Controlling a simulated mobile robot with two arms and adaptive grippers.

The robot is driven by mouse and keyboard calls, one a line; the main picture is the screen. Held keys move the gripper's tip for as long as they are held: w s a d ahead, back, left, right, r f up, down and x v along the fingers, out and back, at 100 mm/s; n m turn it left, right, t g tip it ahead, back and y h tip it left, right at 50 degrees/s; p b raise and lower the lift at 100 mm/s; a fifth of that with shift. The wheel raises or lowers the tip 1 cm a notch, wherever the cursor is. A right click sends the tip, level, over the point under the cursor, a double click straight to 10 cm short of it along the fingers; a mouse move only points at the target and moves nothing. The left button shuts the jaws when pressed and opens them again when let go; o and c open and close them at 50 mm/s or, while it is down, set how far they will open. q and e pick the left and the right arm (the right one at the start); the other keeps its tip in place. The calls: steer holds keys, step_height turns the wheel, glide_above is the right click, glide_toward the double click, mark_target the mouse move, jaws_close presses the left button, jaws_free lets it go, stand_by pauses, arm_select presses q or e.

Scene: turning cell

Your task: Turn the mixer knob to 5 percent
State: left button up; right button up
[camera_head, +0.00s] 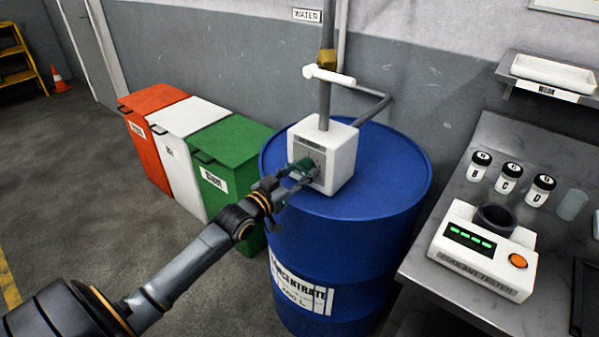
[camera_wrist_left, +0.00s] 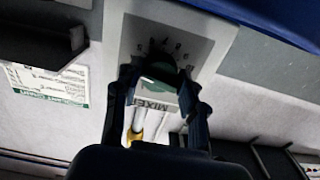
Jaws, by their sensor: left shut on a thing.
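The mixer is a white box (camera_head: 338,152) on top of the blue concentrate drum (camera_head: 400,175). In the left wrist view the knob (camera_wrist_left: 165,70) sits in front of a grey dial plate (camera_wrist_left: 192,48) with printed numbers and the word MIXER, seen turned. My left gripper (camera_head: 297,174) is shut on the knob, with a finger on each side of it (camera_wrist_left: 158,88). The knob's pointer and exact setting cannot be read. My right gripper is not in view.
Orange, white and green bins (camera_head: 235,148) stand left of the drum. At right, a metal bench (camera_head: 430,265) holds a coolant tester (camera_head: 480,258) and several small jars (camera_head: 510,177). A grey pipe (camera_head: 325,100) rises from the mixer, with a white handle (camera_head: 330,76).

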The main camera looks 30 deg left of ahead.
arm_select(q)
steer(key=shift+r+m+p, duration=0.25)
steer(key=shift+m+p, duration=0.5)
steer(key=shift+m, duration=0.45)
steer(key=shift+f+m+p, duration=0.1)
steer(key=shift+m+p, duration=0.25)
steer(key=shift+m, duration=0.65)
steer(key=shift+f+m, duration=0.1)
steer(key=shift+m, duration=0.2)
steer(key=o, duration=1.1)
steer(key=shift+o, duration=0.2)
steer(key=shift+s, duration=0.1)
